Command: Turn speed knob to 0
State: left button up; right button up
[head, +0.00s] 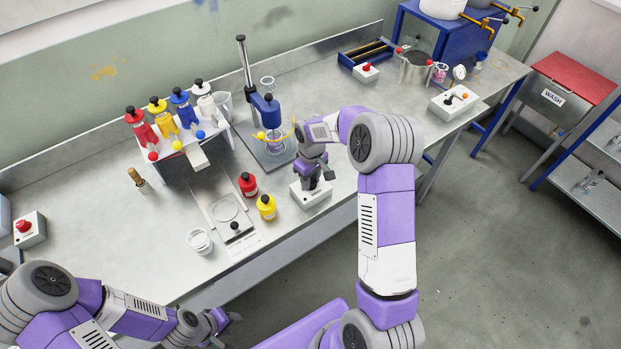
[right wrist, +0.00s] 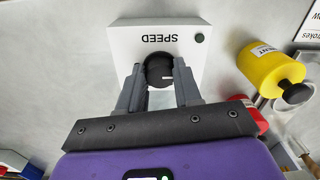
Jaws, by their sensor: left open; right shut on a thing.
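The white speed box (head: 316,201) stands near the front edge of the bench in the head view. In the right wrist view the box (right wrist: 130,45) carries the upside-down word SPEED, a small green light (right wrist: 199,38) and the dark round speed knob (right wrist: 159,69). My right gripper (right wrist: 159,75) has its two fingers on either side of the knob and is shut on it. In the head view my right gripper (head: 313,180) is above the box and hides the knob. My left gripper (head: 224,328) is open and empty, low in front of the bench.
The red bottle (head: 248,184) and yellow bottle (head: 267,207) stand just left of the box. The mixer stand (head: 270,118) is behind it. A rack of coloured bottles (head: 178,125) and a scale (head: 229,212) are further left. The bench at right of the box is mostly clear.

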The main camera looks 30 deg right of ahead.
jog(key=o, duration=1)
jog(key=shift+o, duration=0.2)
jog(key=shift+r, duration=0.1)
notch_tip(320, 180, up, 8)
jog(key=shift+f+p, duration=0.25)
jog(key=shift+p, duration=0.1)
